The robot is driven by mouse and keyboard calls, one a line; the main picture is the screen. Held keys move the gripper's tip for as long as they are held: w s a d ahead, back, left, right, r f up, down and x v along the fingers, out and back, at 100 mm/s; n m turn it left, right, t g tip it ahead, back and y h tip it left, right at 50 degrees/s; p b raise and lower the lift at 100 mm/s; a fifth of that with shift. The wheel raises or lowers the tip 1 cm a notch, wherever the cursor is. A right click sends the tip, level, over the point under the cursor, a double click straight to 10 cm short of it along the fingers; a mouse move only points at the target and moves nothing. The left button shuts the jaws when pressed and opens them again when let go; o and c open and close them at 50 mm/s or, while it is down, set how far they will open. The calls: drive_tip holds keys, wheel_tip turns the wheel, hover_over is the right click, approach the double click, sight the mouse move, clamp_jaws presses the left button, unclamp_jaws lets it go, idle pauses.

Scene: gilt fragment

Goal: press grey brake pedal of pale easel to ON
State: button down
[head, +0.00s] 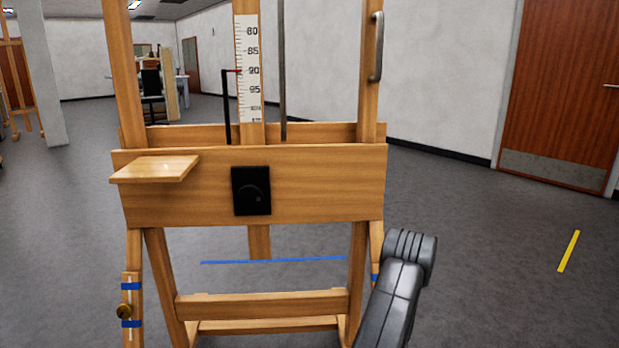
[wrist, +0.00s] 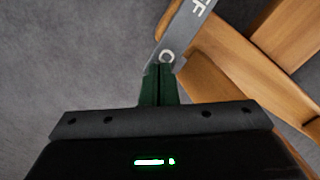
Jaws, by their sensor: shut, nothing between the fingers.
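The pale wooden easel (head: 325,185) stands upright in the middle of the head view. Its lower wooden beams (wrist: 225,88) also show at the right of the wrist view. The grey brake pedal (wrist: 185,30) is a flat bar running up beside the wood, with white letters partly cut off at the top edge; an "F" is readable. The pedal does not show in the head view.
A small wooden shelf (head: 155,170) juts from the easel's left. Blue tape (head: 275,260) lies on the floor behind the easel. Open grey floor extends right toward a brown door (head: 566,90).

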drive_tip(key=shift+f+b, duration=0.45)
drive_tip(key=shift+f, duration=0.2)
drive_tip(key=shift+r, duration=0.1)
wheel_tip(320, 180, up, 7)
drive_tip(key=p, duration=0.8)
drive_tip(key=shift+f, duration=0.2)
idle(0.3)
wheel_tip(320, 180, down, 7)
drive_tip(key=b, duration=0.8)
drive_tip(key=shift+r, duration=0.1)
drive_tip(key=shift+r, duration=0.25)
